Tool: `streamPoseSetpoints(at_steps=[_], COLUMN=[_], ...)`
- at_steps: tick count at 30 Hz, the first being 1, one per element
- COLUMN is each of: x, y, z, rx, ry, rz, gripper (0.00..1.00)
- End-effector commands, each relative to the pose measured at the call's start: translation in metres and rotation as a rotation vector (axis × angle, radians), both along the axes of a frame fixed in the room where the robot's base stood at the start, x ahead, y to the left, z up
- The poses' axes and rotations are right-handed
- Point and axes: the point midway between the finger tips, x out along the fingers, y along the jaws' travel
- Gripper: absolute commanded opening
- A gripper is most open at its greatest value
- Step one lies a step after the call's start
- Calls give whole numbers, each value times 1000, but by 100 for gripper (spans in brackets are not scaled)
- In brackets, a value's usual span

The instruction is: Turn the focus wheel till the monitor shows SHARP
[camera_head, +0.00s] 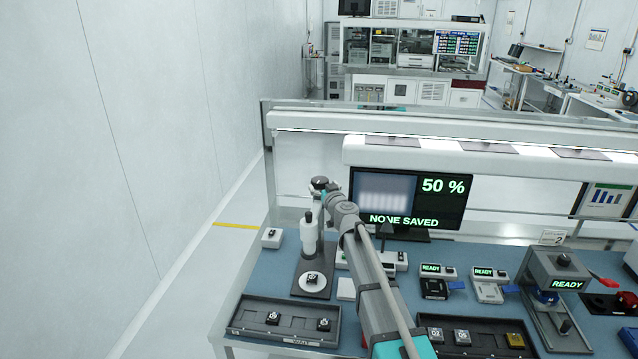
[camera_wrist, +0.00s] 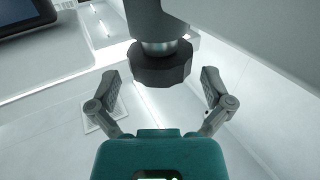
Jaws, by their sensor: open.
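The monitor (camera_head: 410,200) stands at the back of the bench and reads "50 %" and "NONE SAVED", beside a blurred pale picture of vertical bars. The microscope (camera_head: 309,232) stands left of it, with a small dark chip (camera_head: 312,279) on its round stage. In the wrist view a dark faceted wheel (camera_wrist: 160,66) sits on a short silver shaft, and I take it for the focus wheel. My gripper (camera_wrist: 161,82) is open, with one finger on each side of the wheel and visible gaps to both.
A tray (camera_head: 283,338) with small chips lies at the front left, and another tray (camera_head: 450,350) lies right of my arm. A press-like station (camera_head: 555,265) marked READY stands at right. An overhead lamp bar (camera_head: 450,125) spans the bench. A wall rises on the left.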

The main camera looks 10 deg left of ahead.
Motion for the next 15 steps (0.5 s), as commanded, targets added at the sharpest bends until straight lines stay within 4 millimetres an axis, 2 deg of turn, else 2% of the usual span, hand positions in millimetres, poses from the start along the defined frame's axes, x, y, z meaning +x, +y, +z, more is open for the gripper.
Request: streamPoseSetpoints(at_steps=[1,6,15], x=[9,21,26], y=[4,11,14], z=[0,0,0], rx=[0,0,0], ry=[0,0,0], rz=[1,1,2], gripper=[100,100,100])
